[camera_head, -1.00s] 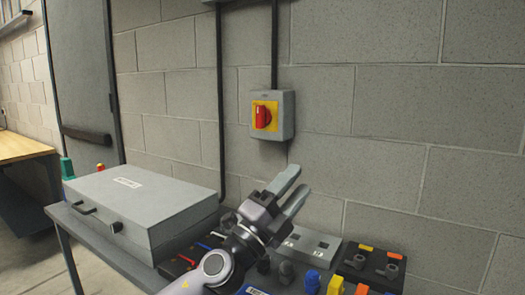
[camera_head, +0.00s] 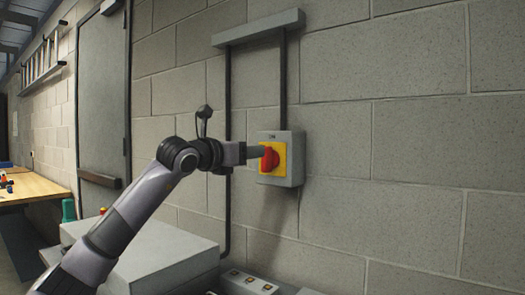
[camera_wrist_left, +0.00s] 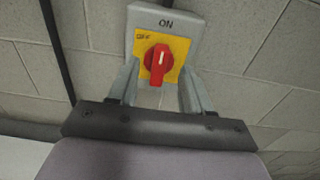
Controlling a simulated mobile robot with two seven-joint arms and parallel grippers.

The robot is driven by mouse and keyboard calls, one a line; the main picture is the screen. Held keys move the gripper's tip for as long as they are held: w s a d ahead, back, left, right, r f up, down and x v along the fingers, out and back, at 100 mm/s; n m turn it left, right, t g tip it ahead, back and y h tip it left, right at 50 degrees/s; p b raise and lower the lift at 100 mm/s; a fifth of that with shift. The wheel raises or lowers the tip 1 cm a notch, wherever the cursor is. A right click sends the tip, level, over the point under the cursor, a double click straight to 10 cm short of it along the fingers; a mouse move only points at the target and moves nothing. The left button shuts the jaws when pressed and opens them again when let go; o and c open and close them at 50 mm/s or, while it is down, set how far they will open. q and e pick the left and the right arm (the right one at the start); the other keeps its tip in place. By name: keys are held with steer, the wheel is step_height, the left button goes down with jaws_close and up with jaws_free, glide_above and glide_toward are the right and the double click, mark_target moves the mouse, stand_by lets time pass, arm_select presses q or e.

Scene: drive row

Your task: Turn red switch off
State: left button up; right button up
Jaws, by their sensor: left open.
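The red switch knob (camera_head: 270,159) sits on a yellow plate (camera_head: 282,158) on a grey box (camera_head: 295,170) fixed to the wall. In the left wrist view the red knob (camera_wrist_left: 157,62) has its white mark pointing up to the "ON" label (camera_wrist_left: 166,23); "OFF" is at the plate's upper left. My left gripper (camera_head: 258,152) is level with the knob, in front of it. In the left wrist view its open fingers (camera_wrist_left: 159,80) stand on either side of the knob's lower part. I cannot tell whether they touch it. My right gripper is not in view.
A grey case (camera_head: 150,255) lies below my left arm. Part of a panel with small buttons (camera_head: 248,281) shows at the bottom edge. A conduit (camera_head: 228,120) runs down the wall left of the switch. The wall to the right is clear.

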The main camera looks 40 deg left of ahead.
mark_target(268, 160)
arm_select(q)
steer(key=w+p, duration=0.1)
steer(key=w, duration=0.4)
steer(key=shift+w+a+p, duration=0.2)
steer(key=shift+w+p, duration=0.05)
steer(key=shift+p, duration=0.15)
jaws_close()
